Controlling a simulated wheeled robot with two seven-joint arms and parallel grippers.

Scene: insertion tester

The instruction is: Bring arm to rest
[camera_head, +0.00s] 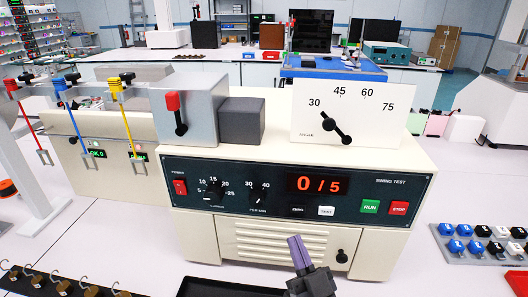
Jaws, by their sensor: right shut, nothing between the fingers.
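My right gripper (297,242) shows at the bottom middle, with its purple fingers together and pointing up. It is shut and holds nothing. It is in front of the lower louvred panel of the cream insertion tester (205,232); I cannot tell whether it touches it. The tester's dark control panel (350,210) shows a red "0 / 5" display, a green RUN button (370,206) and a red STOP button (399,208). A dial marked ANGLE (345,115) stands on top, its black pointer aimed down and right. My left gripper is not in view.
A red-tipped lever (173,103) is on the grey housing. Red, blue and yellow hanging rods (127,125) are at the left. A black tray (225,287) and several hooked weights (60,284) lie in front.

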